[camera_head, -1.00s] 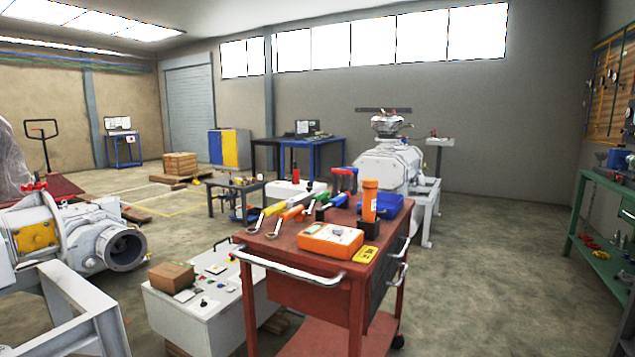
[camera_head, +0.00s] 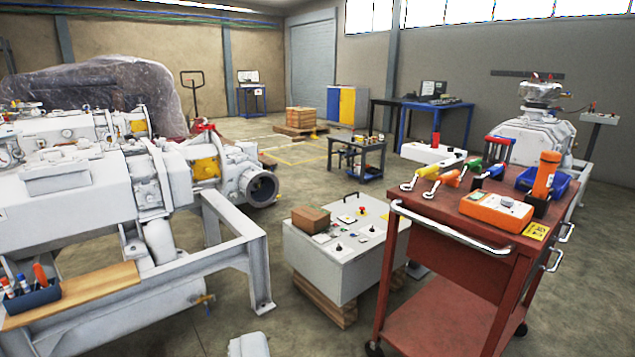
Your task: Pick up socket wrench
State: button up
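Several hand tools with coloured handles lie in a row on top of a red tool cart (camera_head: 450,211) at the right. I see a yellow-handled tool (camera_head: 433,169), an orange-handled tool (camera_head: 449,179), a green-handled tool (camera_head: 474,167) and a blue-handled tool (camera_head: 490,175). Some have bare metal ends pointing left. They are too small to tell which one is the socket wrench. My gripper is not in view.
An orange meter (camera_head: 496,210), an orange flashlight (camera_head: 545,176) and a blue bin (camera_head: 555,184) also sit on the cart. A white control box (camera_head: 345,262) stands left of it. A large white machine (camera_head: 75,200) fills the left. Floor is open between them.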

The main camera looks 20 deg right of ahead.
aim_at(497, 141)
jog(key=i+l, duration=0.2)
jog(key=l, duration=0.5)
jog(key=i+l, duration=0.2)
jog(key=l, duration=0.5)
jog(key=i+l, duration=0.25)
jog(key=l, duration=0.45)
jog(key=i+l, duration=0.2)
jog(key=l, duration=0.5)
jog(key=i+l+u, duration=0.1)
jog(key=l, duration=0.6)
jog(key=i+l, duration=0.3)
jog(key=l, duration=0.4)
jog(key=i+l, duration=0.2)
jog(key=l, duration=0.5)
jog(key=i+l, duration=0.15)
jog(key=l, duration=0.55)
